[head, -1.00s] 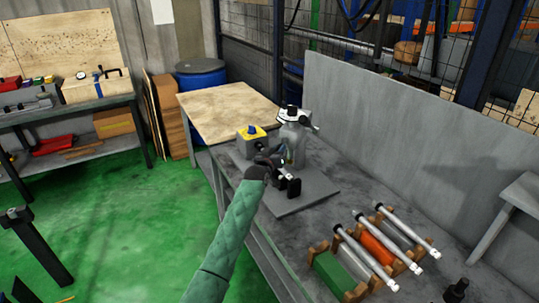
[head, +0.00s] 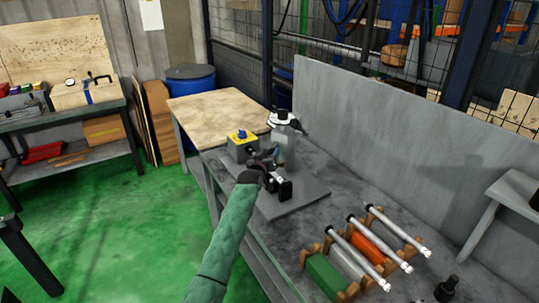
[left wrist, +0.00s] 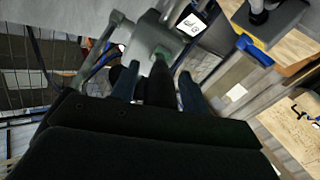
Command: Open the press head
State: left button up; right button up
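The press is a grey upright body (head: 285,150) with a pale head (head: 283,119) on top. It stands on a grey base plate (head: 298,203) on the bench. In the left wrist view, the grey press body (left wrist: 150,38) is just beyond the fingers. My left gripper (head: 272,178) is low in front of the press, on its near side. In the left wrist view, the two fingers of my left gripper (left wrist: 157,88) are apart, with a dark, narrow part between them; I cannot tell whether they touch it. My right gripper is not in view.
Several rods on wooden cradles (head: 365,250) lie at the right of the bench. A grey panel (head: 400,120) bounds the back. A wooden board (head: 218,112) lies at the far end.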

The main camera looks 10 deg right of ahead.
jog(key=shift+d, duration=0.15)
pick_arm(q)
jog(key=shift+s+a+f, duration=0.1)
jog(key=shift+s, duration=0.1)
jog(key=b+v, duration=0.3)
jog(key=v, duration=0.4)
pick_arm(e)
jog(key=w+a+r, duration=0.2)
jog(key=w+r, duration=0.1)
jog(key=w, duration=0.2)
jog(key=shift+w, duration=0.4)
pick_arm(q)
jog(key=shift+s+a, duration=0.15)
jog(key=shift+c, duration=0.5)
